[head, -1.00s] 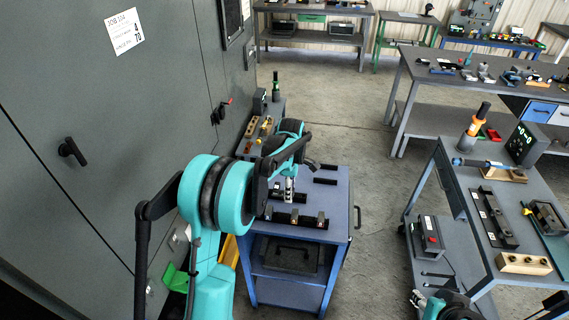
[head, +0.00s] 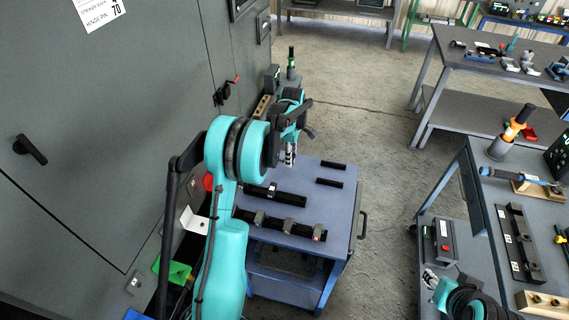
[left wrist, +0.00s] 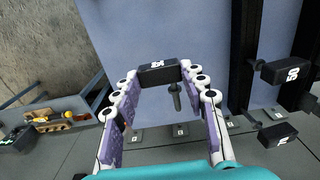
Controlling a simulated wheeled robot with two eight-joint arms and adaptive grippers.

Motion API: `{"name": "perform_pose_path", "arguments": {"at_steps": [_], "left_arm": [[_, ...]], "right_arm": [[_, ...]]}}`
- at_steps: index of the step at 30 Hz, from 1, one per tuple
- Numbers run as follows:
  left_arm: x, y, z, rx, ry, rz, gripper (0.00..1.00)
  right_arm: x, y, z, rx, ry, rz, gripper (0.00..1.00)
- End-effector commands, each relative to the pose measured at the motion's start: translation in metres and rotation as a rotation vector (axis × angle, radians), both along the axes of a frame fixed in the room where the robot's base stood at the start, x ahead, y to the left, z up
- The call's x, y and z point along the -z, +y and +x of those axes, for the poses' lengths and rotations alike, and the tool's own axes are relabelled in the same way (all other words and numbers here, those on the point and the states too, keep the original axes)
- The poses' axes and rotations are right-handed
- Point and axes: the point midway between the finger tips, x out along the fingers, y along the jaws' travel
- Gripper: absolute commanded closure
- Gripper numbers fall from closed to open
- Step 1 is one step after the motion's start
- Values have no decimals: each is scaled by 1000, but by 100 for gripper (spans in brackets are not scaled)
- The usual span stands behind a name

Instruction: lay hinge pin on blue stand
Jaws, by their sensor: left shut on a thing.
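The blue stand (head: 335,215) is a low cart with a blue-grey top, in the middle of the head view. My left gripper (head: 290,156) is above the far left part of its top. In the left wrist view my left gripper (left wrist: 160,82) is shut on a black piece with a white label, which I take for the hinge pin (left wrist: 150,76). A dark pin-like part shows just below it, against the blue surface. In the head view the held piece is too small to make out.
Black rails (head: 275,195) lie on the stand's top, and the front rail (head: 280,226) carries small blocks. A grey cabinet (head: 90,150) stands close at the left. A workbench (head: 505,215) with tools is at the right. Floor between is clear.

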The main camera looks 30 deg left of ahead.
Motion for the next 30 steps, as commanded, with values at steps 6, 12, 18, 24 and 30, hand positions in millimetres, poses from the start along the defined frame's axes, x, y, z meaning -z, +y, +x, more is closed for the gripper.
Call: {"name": "perform_pose_path", "arguments": {"at_steps": [6, 12, 18, 24, 30], "left_arm": [[18, 28, 7, 1, 0, 0, 86], [33, 31, 8, 2, 0, 0, 86], [60, 31, 8, 2, 0, 0, 86], [59, 30, 8, 2, 0, 0, 86], [63, 30, 8, 1, 0, 0, 53]], "right_arm": [[6, 0, 0, 0, 0, 0, 60], [11, 0, 0, 0, 0, 0, 60], [19, 0, 0, 0, 0, 0, 60], [18, 0, 0, 0, 0, 0, 60], [21, 0, 0, 0, 0, 0, 60]]}}
